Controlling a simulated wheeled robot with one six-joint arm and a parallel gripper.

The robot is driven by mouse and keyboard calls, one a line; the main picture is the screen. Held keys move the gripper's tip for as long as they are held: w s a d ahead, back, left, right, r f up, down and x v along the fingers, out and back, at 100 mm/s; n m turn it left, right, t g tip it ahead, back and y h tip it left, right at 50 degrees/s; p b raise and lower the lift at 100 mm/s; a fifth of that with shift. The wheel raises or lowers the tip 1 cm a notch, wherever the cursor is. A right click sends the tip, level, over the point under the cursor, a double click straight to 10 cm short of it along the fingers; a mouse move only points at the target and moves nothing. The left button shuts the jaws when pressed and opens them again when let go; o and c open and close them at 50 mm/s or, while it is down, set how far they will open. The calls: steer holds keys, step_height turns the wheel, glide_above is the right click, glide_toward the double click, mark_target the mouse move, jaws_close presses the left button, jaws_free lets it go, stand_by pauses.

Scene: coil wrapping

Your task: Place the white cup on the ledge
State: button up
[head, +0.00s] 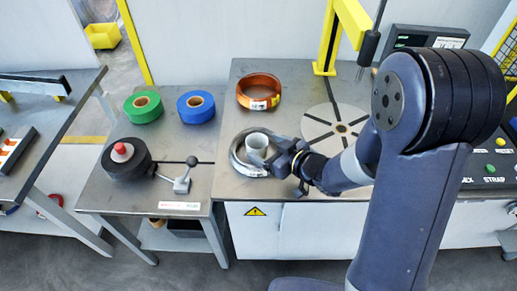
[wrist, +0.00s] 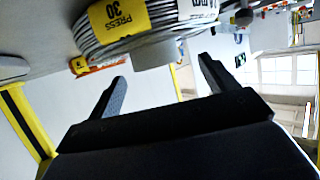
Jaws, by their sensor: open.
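The white cup (head: 257,141) stands upright within the ring of a silver wire coil (head: 238,165) on the grey worktable (head: 225,188). My gripper (head: 274,157) comes in low from the right, close beside the cup and over the coil's right side. In the wrist view the gripper (wrist: 163,68) is open, with its two fingers apart. The cup (wrist: 155,53) shows pale grey just beyond the fingertips, roughly between them, with the coil (wrist: 150,22) behind it. Whether a finger touches the cup or coil I cannot tell. I cannot single out the ledge.
A copper coil (head: 259,91) and a slotted round plate (head: 335,127) lie on the same table. Green (head: 143,107) and blue (head: 196,106) tape rolls, a black roll (head: 126,160) and a metal lever (head: 181,180) stand left. A yellow post (head: 329,45) rises behind.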

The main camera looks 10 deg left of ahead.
mark_target(251, 138)
steer(key=shift+p+x, duration=0.55)
steer(key=shift+x, duration=2.15)
steer(key=shift+w+d, duration=0.1)
steer(key=shift+w, duration=0.1)
steer(key=shift+r, duration=0.1)
steer(key=c, duration=1.1)
steer(key=shift+c, duration=0.2)
step_height(251, 138, up, 10)
steer(key=p, duration=0.1)
